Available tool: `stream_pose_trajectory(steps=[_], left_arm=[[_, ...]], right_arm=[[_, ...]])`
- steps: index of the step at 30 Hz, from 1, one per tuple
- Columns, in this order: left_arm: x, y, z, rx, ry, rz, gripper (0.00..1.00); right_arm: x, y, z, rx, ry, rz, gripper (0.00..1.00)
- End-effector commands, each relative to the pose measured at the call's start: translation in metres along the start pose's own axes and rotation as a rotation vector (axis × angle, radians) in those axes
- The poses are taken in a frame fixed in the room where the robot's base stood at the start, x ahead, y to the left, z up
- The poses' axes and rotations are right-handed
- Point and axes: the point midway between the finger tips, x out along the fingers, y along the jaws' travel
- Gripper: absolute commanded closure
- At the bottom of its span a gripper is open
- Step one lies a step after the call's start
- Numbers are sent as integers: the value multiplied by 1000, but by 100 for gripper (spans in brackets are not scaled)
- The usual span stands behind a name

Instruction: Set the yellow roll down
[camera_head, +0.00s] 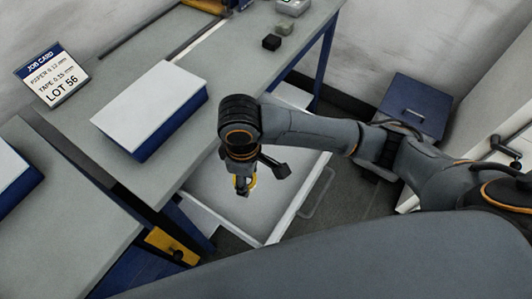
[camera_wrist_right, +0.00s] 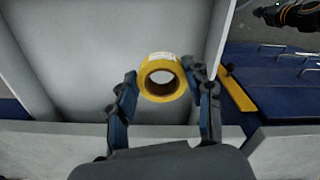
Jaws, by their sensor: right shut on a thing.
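The yellow roll (camera_wrist_right: 160,78) is a ring with a white patch on its top edge. It is between the two fingers of my right gripper (camera_wrist_right: 165,85), which is shut on it. In the head view the right gripper (camera_head: 244,184) points down, with a bit of the yellow roll (camera_head: 252,182) showing beside its fingers. Both appear over the open pale drawer (camera_head: 225,207) under the bench. I cannot tell how far the roll is above the drawer floor. My left gripper is not in view.
A blue box with a white top (camera_head: 150,105) lies on the grey bench (camera_head: 85,120), near a job card (camera_head: 52,75). The drawer's front wall (camera_head: 298,200) is close to the gripper. A blue cabinet (camera_head: 412,103) stands behind my right arm.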

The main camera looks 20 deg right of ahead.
Motion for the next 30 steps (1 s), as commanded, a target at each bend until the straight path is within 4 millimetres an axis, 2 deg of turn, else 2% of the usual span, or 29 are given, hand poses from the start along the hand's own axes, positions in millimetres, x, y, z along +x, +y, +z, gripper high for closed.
stream_pose_trajectory(steps=[1, 6, 8, 12, 16, 23, 30], left_arm=[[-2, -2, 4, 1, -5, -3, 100], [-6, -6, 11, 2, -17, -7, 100], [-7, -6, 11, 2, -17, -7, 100], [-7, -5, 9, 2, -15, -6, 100], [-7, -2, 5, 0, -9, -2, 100], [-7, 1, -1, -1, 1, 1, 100], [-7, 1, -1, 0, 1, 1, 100]], right_arm=[[5, 15, 3, 9, -6, 3, 80], [24, 57, 8, 9, -5, 2, 80], [30, 72, 10, 9, -4, 3, 80], [60, 91, 12, 5, -4, 0, 80], [75, 104, 13, 3, -1, 1, 80], [88, 115, 14, 3, -1, 1, 80], [119, 114, 15, 1, -1, 0, 80]])
